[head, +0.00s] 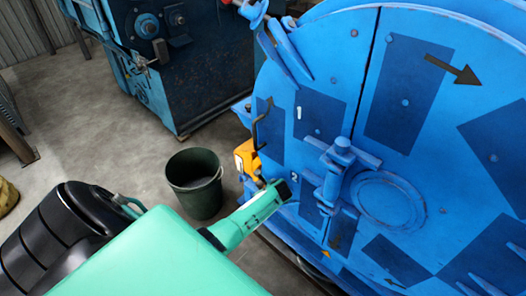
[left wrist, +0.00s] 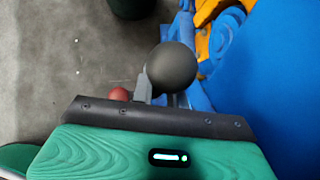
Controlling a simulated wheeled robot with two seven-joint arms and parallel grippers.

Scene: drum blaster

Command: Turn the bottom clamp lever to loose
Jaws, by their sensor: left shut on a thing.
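The blue drum blaster (head: 405,100) fills the right of the head view. At its left edge is an orange clamp bracket (head: 245,157) with a dark bent handle above it. My left gripper (head: 282,190) is just below and right of this bracket, close to the blue door by the number 2. It is shut on the clamp lever; its fingers hide much of the grip in the head view. In the left wrist view a dark round lever knob (left wrist: 171,66) stands just beyond the gripper's edge, with orange clamp parts (left wrist: 218,38) behind it. My right gripper is not in view.
A dark green bucket (head: 195,185) stands on the concrete floor left of the drum. An older blue machine (head: 190,85) is behind it. A latch (head: 335,175) and round cover (head: 387,200) project from the door. The floor between is open.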

